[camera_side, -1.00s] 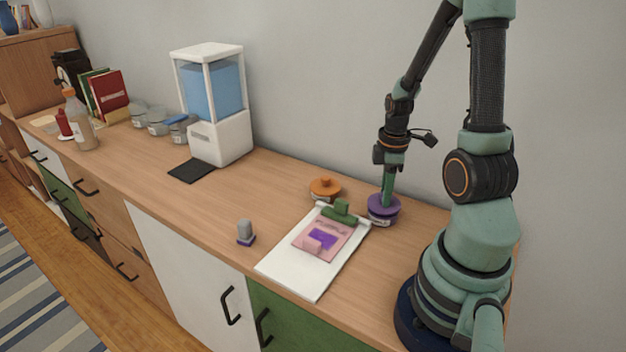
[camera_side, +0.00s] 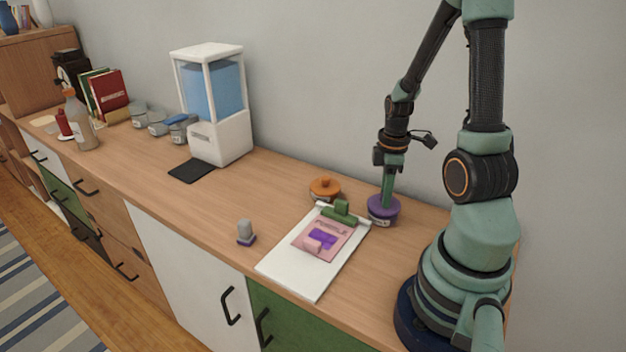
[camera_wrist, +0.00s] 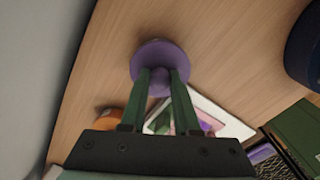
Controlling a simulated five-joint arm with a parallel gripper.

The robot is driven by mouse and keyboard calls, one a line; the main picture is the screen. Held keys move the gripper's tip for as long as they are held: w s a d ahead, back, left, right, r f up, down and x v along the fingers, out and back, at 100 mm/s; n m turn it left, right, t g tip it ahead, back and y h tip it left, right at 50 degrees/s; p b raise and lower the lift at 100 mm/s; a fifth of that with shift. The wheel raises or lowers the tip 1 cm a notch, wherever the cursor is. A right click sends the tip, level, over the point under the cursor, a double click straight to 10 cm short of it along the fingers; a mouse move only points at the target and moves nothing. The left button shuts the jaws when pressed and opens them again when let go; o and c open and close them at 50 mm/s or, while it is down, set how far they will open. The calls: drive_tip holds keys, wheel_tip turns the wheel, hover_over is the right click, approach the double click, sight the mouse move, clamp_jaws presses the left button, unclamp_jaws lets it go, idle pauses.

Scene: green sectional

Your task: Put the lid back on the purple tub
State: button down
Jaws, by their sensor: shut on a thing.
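The purple lid (camera_side: 384,206) sits on top of the purple tub (camera_side: 381,220) near the wall, in the side view. The lid looks level and close down on the rim; I cannot tell if it is fully seated. My gripper (camera_side: 388,195) points down at it from above. In the wrist view my gripper (camera_wrist: 160,80) is shut on the small knob of the round purple lid (camera_wrist: 150,52). The lid hides the tub in that view.
A white clipboard (camera_side: 290,276) with a pink sheet and a green clip lies in front of the tub. An orange-lidded tub (camera_side: 325,188) stands to the left. A small grey stamp-like object (camera_side: 245,231) and a white dispenser (camera_side: 222,140) are farther left. Bare counter lies between.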

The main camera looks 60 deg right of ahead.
idle(0.3)
drive_tip(key=shift+c, duration=0.4)
unclamp_jaws()
drive_tip(key=shift+r, duration=3.5)
clamp_jaws()
